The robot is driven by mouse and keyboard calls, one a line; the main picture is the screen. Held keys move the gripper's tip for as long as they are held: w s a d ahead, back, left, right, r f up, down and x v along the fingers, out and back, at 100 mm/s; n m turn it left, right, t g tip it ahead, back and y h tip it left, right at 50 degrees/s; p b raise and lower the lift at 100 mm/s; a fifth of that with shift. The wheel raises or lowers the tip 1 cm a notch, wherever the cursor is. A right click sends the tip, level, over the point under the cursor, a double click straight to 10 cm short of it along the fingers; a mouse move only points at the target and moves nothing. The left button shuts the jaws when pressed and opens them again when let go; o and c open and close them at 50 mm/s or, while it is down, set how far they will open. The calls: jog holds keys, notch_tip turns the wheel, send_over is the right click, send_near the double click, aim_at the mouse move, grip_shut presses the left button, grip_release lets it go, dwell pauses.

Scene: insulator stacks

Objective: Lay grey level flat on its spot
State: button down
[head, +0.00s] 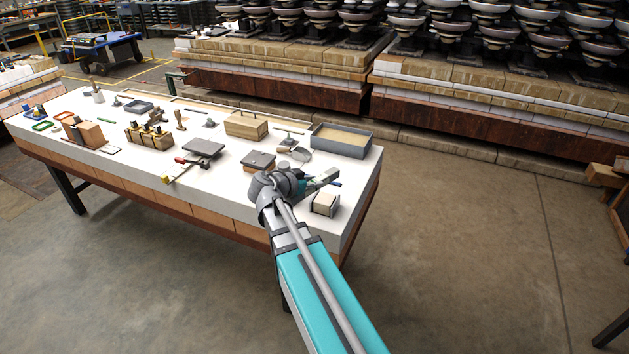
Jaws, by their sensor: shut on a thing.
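My gripper (322,180) is over the right front part of the white-topped workbench (225,190), at the end of my arm. It is shut on a slim greyish thing, which I take to be the grey level (331,174). Wrist and fingers hide much of it, so its exact tilt and height over the bench cannot be told. A blue tip shows beside the fingers. I cannot make out a marked spot for the level.
A small box (326,204) stands just in front of my gripper. A grey tray (368,147), a trowel (301,153), dark grey plates (258,160) and a wooden box (246,125) are near. Insulator stacks (490,35) stand behind.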

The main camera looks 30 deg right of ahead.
dwell(0.3)
notch_tip(320, 180, up, 7)
jog(key=p, duration=0.6)
jog(key=shift+f+p, duration=0.15)
jog(key=shift+p, duration=0.25)
jog(key=shift+d, duration=0.1)
